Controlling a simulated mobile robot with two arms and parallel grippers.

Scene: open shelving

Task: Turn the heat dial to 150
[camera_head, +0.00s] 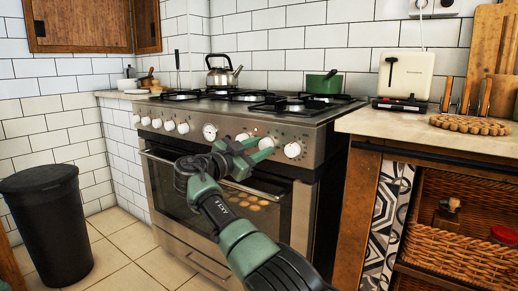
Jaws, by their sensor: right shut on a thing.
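The stove (225,120) stands against the tiled wall with a row of white knobs along its steel front. My right gripper (260,148) reaches up from the bottom right to the right part of this row. It is shut on a white knob (268,142), the heat dial as far as I can tell, and its fingers mostly hide it. Its markings are too small and covered to read. A white knob (292,150) is free just to the right, and another (242,137) shows just to the left. My left gripper is not in view.
The oven door with its handle (165,160) is closed below the knobs; round food shows behind the glass. A kettle (222,70) and a green pot (323,84) stand on the hob.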

